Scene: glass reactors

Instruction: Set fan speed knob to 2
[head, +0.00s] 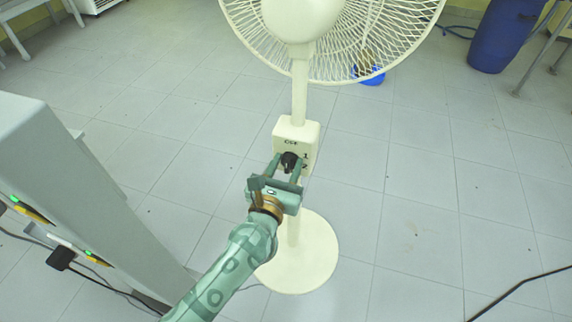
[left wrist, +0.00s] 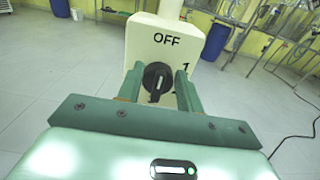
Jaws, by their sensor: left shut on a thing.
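The cream pedestal fan stands on the floor with its control box (head: 296,130) facing me. The box also shows in the left wrist view (left wrist: 143,52). The black fan speed knob (head: 289,161) is on its front, seen closer in the left wrist view (left wrist: 158,80). "OFF" is printed above the knob and "1" to its upper right; in the head view a "2" sits below the "1". A pale mark shows on the knob's lower part; which setting it points to is unclear. My left gripper (head: 288,163) is shut on the knob, one finger each side. My right gripper is not in view.
The fan's round base (head: 308,262) rests on the tiled floor, under my left arm. A grey cabinet (head: 75,180) with cables stands at the left. A blue barrel (head: 500,35) is at the far right. A black cable (head: 520,287) lies at lower right.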

